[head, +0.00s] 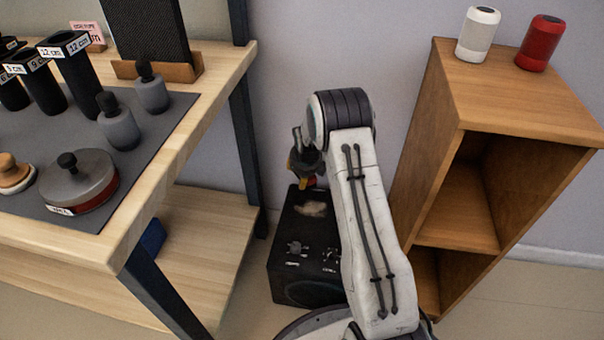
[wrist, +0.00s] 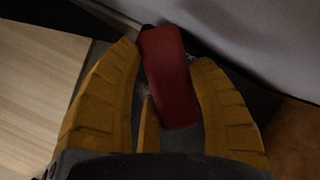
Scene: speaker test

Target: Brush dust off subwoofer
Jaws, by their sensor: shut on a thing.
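The black subwoofer (head: 287,226) stands on the floor between the workbench and the wooden shelf. Its top carries a beige dust patch (head: 314,209) at the back and paler grey-white specks (head: 297,248) nearer the front. My arm hides its right side. My gripper (head: 304,168) is above the back end of the subwoofer, with yellow fingers. In the wrist view my gripper is shut on a red, block-shaped brush (wrist: 168,75). Only a small red bit of it shows in the head view; its bristles are hidden. I cannot tell whether it touches the top.
The workbench (head: 215,118) at left holds black cylinders, grey weights and a dark speaker panel (head: 147,30). Its lower shelf (head: 210,232) is close to the subwoofer. The wooden shelf (head: 480,103) at right carries a white speaker (head: 478,35) and a red speaker (head: 540,43). A wall is behind.

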